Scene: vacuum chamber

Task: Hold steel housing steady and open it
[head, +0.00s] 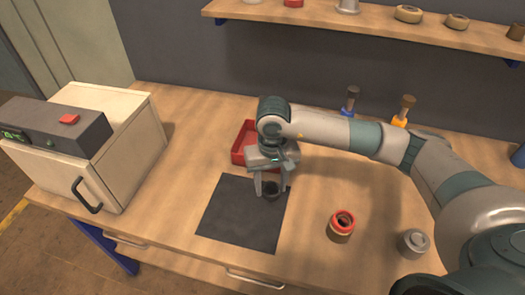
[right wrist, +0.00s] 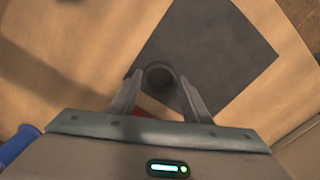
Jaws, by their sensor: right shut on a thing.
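My right gripper (head: 271,188) points down over the upper right part of the dark mat (head: 235,225). It is shut on a small dark round part (head: 272,194), which shows a round hollow top in the right wrist view (right wrist: 159,76). I cannot tell whether this part rests on the mat or hangs just above it. A grey metal cylinder with a stepped round top (head: 414,243), which looks like a steel housing, stands upright on the table at the right, apart from the gripper. My left gripper is not in view.
A red-topped, brass-coloured round housing (head: 341,226) stands right of the mat. A red tray (head: 243,146) lies behind my gripper. A cream box with a handle (head: 100,150) stands at the left. Two upright tools, blue (head: 349,102) and orange (head: 403,111), stand behind my arm. A shelf (head: 390,27) runs above.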

